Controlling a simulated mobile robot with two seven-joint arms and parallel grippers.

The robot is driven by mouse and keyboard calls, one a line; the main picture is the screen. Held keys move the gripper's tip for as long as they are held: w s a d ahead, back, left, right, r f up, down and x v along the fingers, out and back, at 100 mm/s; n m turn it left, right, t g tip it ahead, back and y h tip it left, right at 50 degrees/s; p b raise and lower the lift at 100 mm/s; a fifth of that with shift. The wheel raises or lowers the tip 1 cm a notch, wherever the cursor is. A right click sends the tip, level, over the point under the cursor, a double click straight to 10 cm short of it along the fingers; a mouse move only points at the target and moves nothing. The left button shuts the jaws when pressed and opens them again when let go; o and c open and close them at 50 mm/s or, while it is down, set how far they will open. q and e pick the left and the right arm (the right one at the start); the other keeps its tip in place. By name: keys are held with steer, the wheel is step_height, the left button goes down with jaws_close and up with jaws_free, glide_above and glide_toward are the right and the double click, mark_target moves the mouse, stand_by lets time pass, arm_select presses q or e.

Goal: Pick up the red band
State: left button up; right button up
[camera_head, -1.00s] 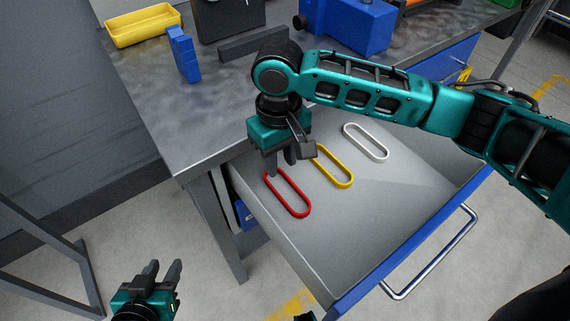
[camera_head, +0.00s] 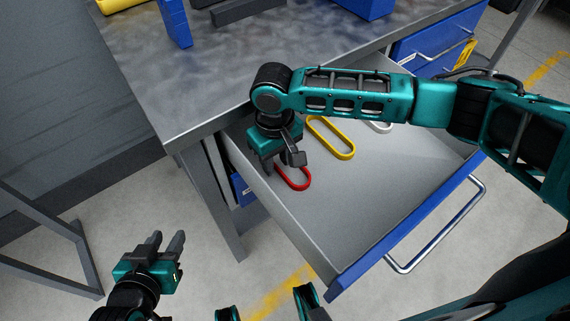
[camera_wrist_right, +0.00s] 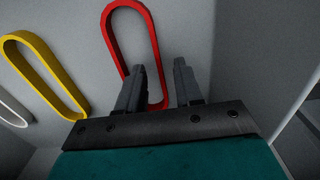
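The red band (camera_head: 303,183), a long oval loop, lies in the open drawer and is partly hidden by my right gripper in the head view. My right gripper (camera_head: 274,168) is low over the band's far end. In the right wrist view its two fingers (camera_wrist_right: 160,86) are apart. One long side of the red band (camera_wrist_right: 152,42) runs between them, and the left finger overlaps the loop's opening. I cannot tell whether the fingers touch the band. My left gripper (camera_head: 166,243) is open and empty, away from the drawer at the lower left.
A yellow band (camera_head: 347,155) lies beside the red one, with a white band (camera_head: 382,127) beyond it, partly hidden by my right arm. The drawer's blue front (camera_head: 400,232) has a metal handle (camera_head: 445,230). The drawer floor toward the front is clear. Blue blocks stand on the bench (camera_head: 215,65).

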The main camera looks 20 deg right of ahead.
steer(key=shift+f, duration=0.5)
jaws_close()
